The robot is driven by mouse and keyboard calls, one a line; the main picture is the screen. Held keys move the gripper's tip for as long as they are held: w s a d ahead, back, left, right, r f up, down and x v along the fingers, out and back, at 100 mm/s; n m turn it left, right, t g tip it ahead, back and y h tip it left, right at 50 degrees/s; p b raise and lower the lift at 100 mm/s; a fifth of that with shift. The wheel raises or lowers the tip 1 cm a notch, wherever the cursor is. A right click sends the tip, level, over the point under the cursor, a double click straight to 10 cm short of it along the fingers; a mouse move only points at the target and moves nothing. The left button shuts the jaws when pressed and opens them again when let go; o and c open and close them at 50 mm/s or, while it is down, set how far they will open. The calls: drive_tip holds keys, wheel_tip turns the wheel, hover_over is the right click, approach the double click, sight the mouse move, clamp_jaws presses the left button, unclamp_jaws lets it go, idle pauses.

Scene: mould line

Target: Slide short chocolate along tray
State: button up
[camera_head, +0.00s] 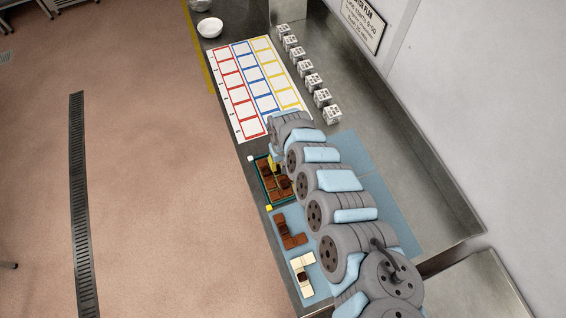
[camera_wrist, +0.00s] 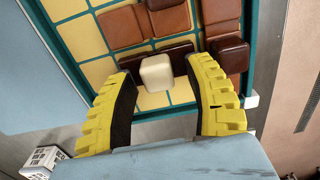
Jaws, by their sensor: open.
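The tray (camera_wrist: 80,76), with teal walls and dividers and yellow cells, fills the upper part of the wrist view. In the head view the tray (camera_head: 259,181) sits at the bench's near edge, partly hidden by my arm. It holds several brown chocolates, among them a lighter one (camera_wrist: 120,27) and a redder one (camera_wrist: 220,13). My gripper (camera_wrist: 163,80) is open over the tray, a finger on each side of the cream block. I cannot tell whether either finger touches it.
Brown pieces (camera_head: 290,231) and cream pieces (camera_head: 303,261) lie on the blue mat (camera_head: 371,164). A card with red, blue and yellow cells (camera_head: 247,80) lies beyond the tray. Small white boxes (camera_head: 313,80) line its right side. A white bowl (camera_head: 209,27) stands at the far end.

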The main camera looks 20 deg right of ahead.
wheel_tip(320, 180, up, 12)
idle(0.8)
drive_tip(key=shift+f, duration=0.1)
idle(0.5)
